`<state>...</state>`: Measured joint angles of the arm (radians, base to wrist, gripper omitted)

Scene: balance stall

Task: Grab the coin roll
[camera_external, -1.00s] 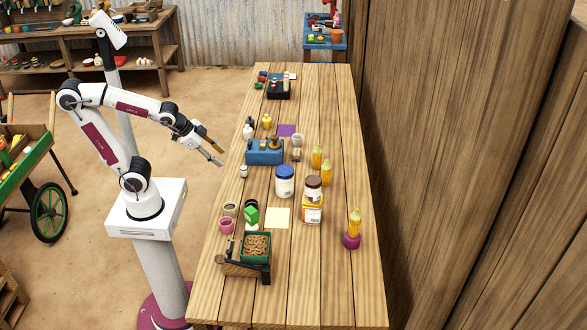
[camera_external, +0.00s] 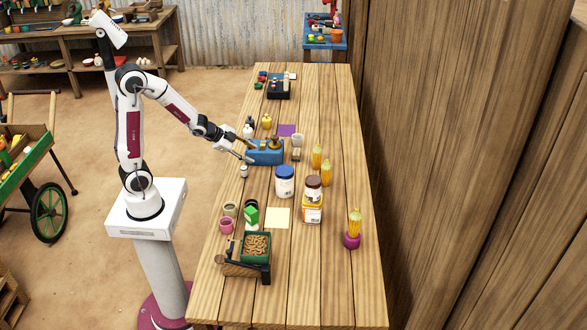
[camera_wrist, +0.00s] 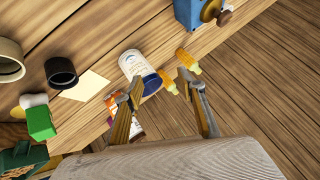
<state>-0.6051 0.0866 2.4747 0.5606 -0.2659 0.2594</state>
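My gripper (camera_external: 250,152) is over the table's left edge, in front of the blue box with brass-coloured parts (camera_external: 265,152). Its two fingers stand wide apart with nothing between them; they also show in the wrist view (camera_wrist: 160,95). A small pale upright cylinder with a dark band (camera_external: 244,171) stands just below the lower fingertip. It may be the coin roll, but it is too small to be sure. I do not make out this cylinder in the wrist view. No contact between gripper and cylinder is clear.
A white jar with a blue lid (camera_external: 285,182) and a brown-lidded jar (camera_external: 313,188) stand to the right. Nearer are a green block (camera_external: 252,215), a pink cup (camera_external: 226,226), a yellow card (camera_external: 278,218) and a green bin (camera_external: 257,262).

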